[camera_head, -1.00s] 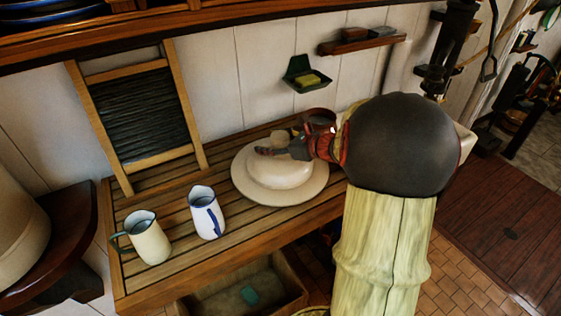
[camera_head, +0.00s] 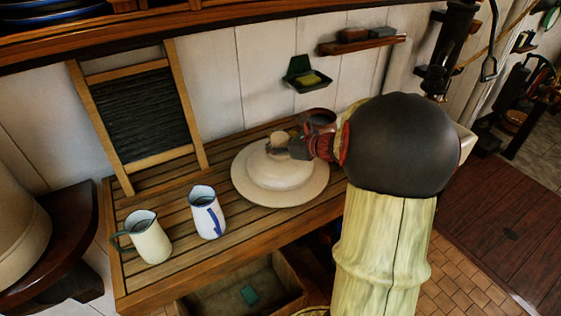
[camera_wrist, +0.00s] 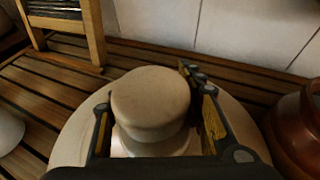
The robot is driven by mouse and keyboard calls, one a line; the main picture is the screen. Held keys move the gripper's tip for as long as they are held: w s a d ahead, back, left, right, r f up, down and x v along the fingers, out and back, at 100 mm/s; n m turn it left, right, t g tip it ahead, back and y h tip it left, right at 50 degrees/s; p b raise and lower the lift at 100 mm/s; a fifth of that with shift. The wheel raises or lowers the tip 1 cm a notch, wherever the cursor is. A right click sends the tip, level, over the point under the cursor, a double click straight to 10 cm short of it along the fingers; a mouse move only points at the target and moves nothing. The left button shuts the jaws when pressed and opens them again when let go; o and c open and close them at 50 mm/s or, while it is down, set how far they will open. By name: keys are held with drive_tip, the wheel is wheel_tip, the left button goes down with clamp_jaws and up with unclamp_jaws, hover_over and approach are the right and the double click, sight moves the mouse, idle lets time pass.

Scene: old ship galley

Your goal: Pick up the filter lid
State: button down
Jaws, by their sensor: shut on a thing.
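The filter lid (camera_head: 279,174) is a wide cream disc with a raised dome and a knob (camera_head: 279,141) on top. In the head view it sits at the right part of the slatted wooden counter. I cannot tell whether it touches the slats. My gripper (camera_head: 285,147) is at the top of the lid, shut on the knob. In the wrist view the round knob (camera_wrist: 150,103) fills the space between the two fingers (camera_wrist: 158,130), and the lid's rim (camera_wrist: 72,145) spreads out below. My arm hides part of the counter to the right.
A cream mug (camera_head: 149,240) and a white-and-blue jug (camera_head: 207,215) stand on the counter (camera_head: 180,262) at left. A washboard (camera_head: 138,115) leans on the wall. A brown pot (camera_wrist: 297,125) stands close right of the lid. A soap dish (camera_head: 306,80) hangs above.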

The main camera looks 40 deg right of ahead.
sight(279, 138)
drive_tip(key=shift+s+a+f, duration=0.1)
drive_tip(key=shift+f, duration=0.35)
drive_tip(key=shift+s+a+f, duration=0.1)
drive_tip(key=shift+f, duration=0.3)
drive_tip(key=shift+d+r, duration=0.1)
drive_tip(key=shift+r, duration=0.4)
drive_tip(key=r+p, duration=0.1)
drive_tip(key=r, duration=0.2)
drive_tip(key=shift+s+d+r+p, duration=0.1)
drive_tip(key=shift+d+r+p, duration=0.1)
drive_tip(key=shift+r+p, duration=0.2)
drive_tip(key=s+r, duration=0.1)
drive_tip(key=r, duration=0.1)
drive_tip(key=s+r+p, duration=0.1)
drive_tip(key=s+r, duration=0.1)
drive_tip(key=s+a+r+p, duration=0.1)
drive_tip(key=r, duration=0.1)
drive_tip(key=shift+s+a+r, duration=0.1)
drive_tip(key=shift+s, duration=0.2)
drive_tip(key=s+a+r, duration=0.2)
drive_tip(key=s, duration=0.6)
drive_tip(key=shift+s+r+p, duration=0.2)
drive_tip(key=shift+s+p, duration=0.05)
drive_tip(key=shift+p, duration=0.2)
